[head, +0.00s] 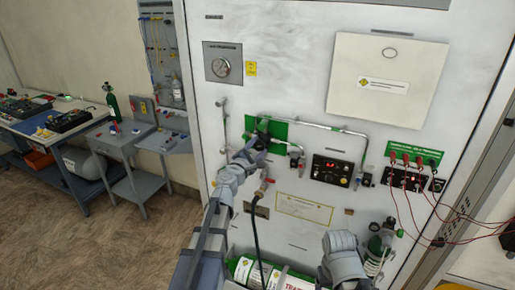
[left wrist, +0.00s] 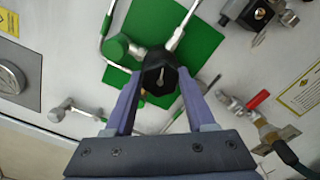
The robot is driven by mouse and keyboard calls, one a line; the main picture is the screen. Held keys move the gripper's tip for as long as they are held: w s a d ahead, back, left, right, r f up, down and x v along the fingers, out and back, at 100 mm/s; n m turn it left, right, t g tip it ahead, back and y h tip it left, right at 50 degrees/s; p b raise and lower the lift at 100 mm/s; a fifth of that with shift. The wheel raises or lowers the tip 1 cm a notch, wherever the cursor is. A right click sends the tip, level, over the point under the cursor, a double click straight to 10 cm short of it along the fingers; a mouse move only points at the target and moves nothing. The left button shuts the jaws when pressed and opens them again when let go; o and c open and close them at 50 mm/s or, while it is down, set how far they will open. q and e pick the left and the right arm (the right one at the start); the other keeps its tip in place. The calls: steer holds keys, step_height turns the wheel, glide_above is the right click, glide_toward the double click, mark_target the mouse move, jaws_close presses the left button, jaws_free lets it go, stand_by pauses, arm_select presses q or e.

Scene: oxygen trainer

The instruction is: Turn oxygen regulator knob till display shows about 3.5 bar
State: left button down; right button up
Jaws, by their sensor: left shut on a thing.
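The black regulator knob (left wrist: 160,76), with a pale pointer mark on its face, sits in front of a green plate on the white panel. My left gripper (left wrist: 155,88) has its two fingers on either side of the knob and is shut on it. In the head view the left gripper (head: 260,138) reaches the green plate (head: 279,131) and mostly hides the knob. A black display unit (head: 331,171) is to the right of it; its reading is too small to tell. A grey part of my right arm shows low in the head view, but its gripper does not.
A round gauge (head: 222,68) is at the panel's upper left. A red-handled valve (left wrist: 257,99) and its dark hose are close to the left gripper. Pipes run beside the knob. Red cables (head: 410,195) hang at the right. A green cylinder (head: 243,270) lies below.

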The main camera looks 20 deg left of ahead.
arm_select(q)
steer(key=shift+c, duration=1.2)
jaws_free()
steer(key=s, duration=0.7)
steer(key=shift+s+a, duration=0.35)
steer(key=shift+s, duration=0.05)
